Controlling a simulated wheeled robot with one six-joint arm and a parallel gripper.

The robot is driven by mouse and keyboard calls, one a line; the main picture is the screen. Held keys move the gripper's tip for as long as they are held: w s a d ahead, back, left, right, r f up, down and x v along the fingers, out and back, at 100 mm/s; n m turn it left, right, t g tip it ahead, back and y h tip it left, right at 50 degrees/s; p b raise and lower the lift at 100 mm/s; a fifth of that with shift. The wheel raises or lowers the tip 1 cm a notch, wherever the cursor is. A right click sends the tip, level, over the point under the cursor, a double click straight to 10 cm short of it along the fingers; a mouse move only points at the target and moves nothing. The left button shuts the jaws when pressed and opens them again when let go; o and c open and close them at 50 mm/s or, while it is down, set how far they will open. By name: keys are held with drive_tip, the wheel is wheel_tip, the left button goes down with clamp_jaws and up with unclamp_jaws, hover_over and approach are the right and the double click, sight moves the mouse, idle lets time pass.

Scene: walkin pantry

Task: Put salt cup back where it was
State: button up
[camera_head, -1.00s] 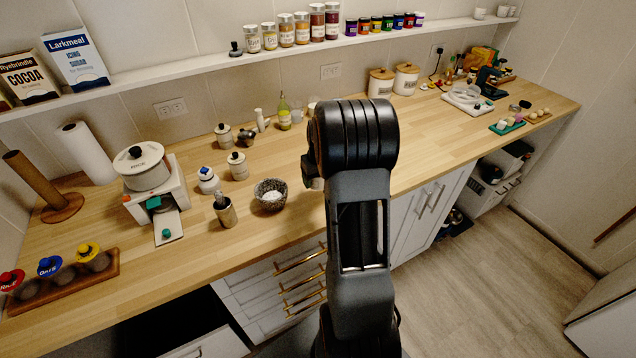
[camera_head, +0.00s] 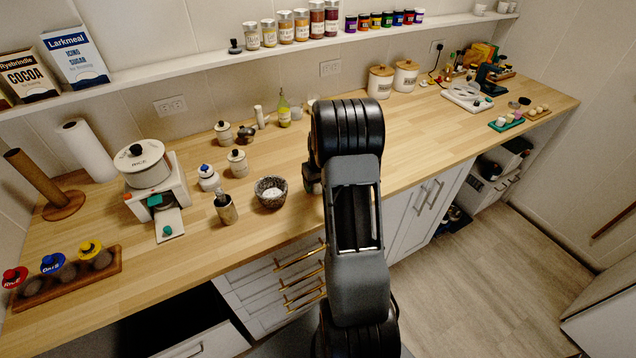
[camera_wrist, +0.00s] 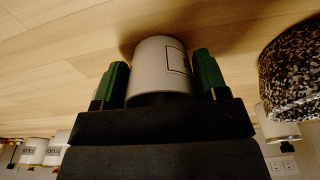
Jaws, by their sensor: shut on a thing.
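The salt cup (camera_wrist: 160,66), a pale round cup with a black-outlined label, sits between the two green fingers of my gripper (camera_wrist: 160,80) in the wrist view. My gripper is shut on it. The cup's far end is close to the wooden counter (camera_wrist: 60,65), with a shadow beside it. I cannot tell whether it touches the wood. The label's writing is not readable. In the head view my arm hides the cup and most of the gripper, which is over the counter (camera_head: 270,150) just right of the speckled bowl (camera_head: 271,193).
The speckled bowl also shows close on the right in the wrist view (camera_wrist: 292,70). A lidded jar (camera_head: 237,163), a utensil cup (camera_head: 226,209) and a green-yellow bottle (camera_head: 284,110) stand nearby. Two wooden-lidded canisters (camera_head: 381,82) stand farther back.

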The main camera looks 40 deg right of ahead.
drive_tip(key=o, duration=1)
drive_tip(key=shift+f, duration=0.1)
drive_tip(key=shift+c, duration=0.2)
drive_tip(key=s+a+r+b, duration=0.1)
drive_tip(key=a+r, duration=0.2)
drive_tip(key=r, duration=0.5)
drive_tip(key=s+a+r, duration=0.2)
drive_tip(key=r, duration=0.5)
drive_tip(key=s+a+r+n+t, duration=0.2)
drive_tip(key=s+a+r+t, duration=0.1)
drive_tip(key=s+a, duration=1.2)
drive_tip(key=a+r, duration=0.1)
drive_tip(key=a, duration=0.2)
